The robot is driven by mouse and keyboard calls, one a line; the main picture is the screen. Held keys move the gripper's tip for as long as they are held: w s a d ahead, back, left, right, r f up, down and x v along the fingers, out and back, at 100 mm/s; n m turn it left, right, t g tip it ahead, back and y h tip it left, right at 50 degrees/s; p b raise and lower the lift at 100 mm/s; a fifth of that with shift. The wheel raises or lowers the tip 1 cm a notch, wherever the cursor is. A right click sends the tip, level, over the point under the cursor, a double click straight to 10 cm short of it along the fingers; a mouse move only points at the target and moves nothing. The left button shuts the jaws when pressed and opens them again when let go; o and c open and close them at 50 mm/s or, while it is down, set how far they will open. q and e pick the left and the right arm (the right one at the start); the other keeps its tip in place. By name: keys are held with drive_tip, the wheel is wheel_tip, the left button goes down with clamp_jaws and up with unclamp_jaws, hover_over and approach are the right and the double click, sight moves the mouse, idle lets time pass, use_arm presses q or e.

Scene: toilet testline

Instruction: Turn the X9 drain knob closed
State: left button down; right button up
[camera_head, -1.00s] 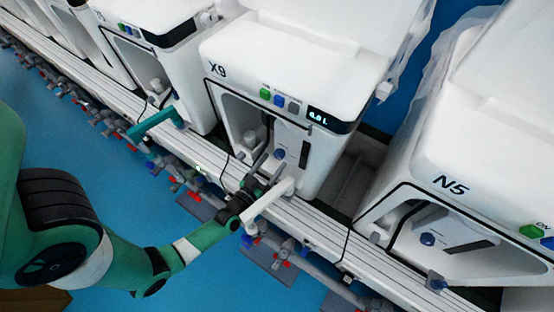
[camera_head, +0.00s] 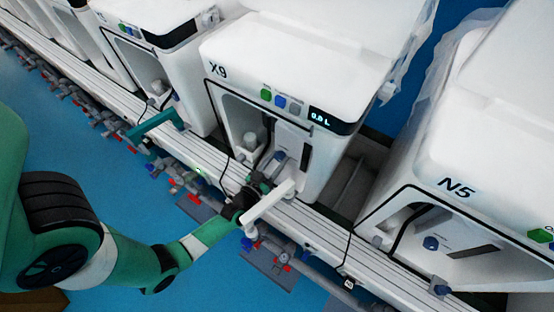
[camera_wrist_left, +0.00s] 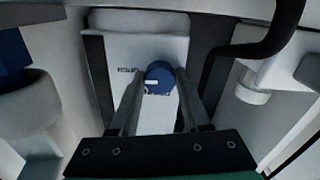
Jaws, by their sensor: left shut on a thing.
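The X9 unit (camera_head: 290,60) is a white machine with an open recess in its front. The blue round drain knob (camera_wrist_left: 159,76) sits on a white panel in the recess. Its white pointer mark lies level and toward the left in the left wrist view. It shows small in the head view (camera_head: 280,156). My left gripper (camera_wrist_left: 160,88) has one finger on each side of the knob and is shut on it. The panel's lettering is partly covered by the knob and fingers. My right gripper is not in view.
A white lever (camera_head: 268,202) sticks out in front of X9, close beside my left wrist. A black hose (camera_wrist_left: 265,45) bends past at the right. The N5 unit (camera_head: 460,190) stands to the right, and a teal lever (camera_head: 155,123) is at the left. Pipes run along the front below.

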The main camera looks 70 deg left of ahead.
use_arm(q)
drive_tip(key=shift+n, duration=0.4)
drive_tip(key=n+b, duration=0.1)
drive_tip(key=n, duration=0.2)
drive_tip(key=shift+n, duration=0.3)
drive_tip(key=n+b, duration=0.1)
drive_tip(key=n, duration=0.3)
drive_tip(key=shift+f, duration=0.1)
drive_tip(key=n+b, duration=0.1)
drive_tip(key=n, duration=0.4)
drive_tip(key=n+b, duration=0.1)
drive_tip(key=n, duration=0.3)
drive_tip(key=shift+n, duration=0.3)
drive_tip(key=shift+c, duration=1.8)
unclamp_jaws()
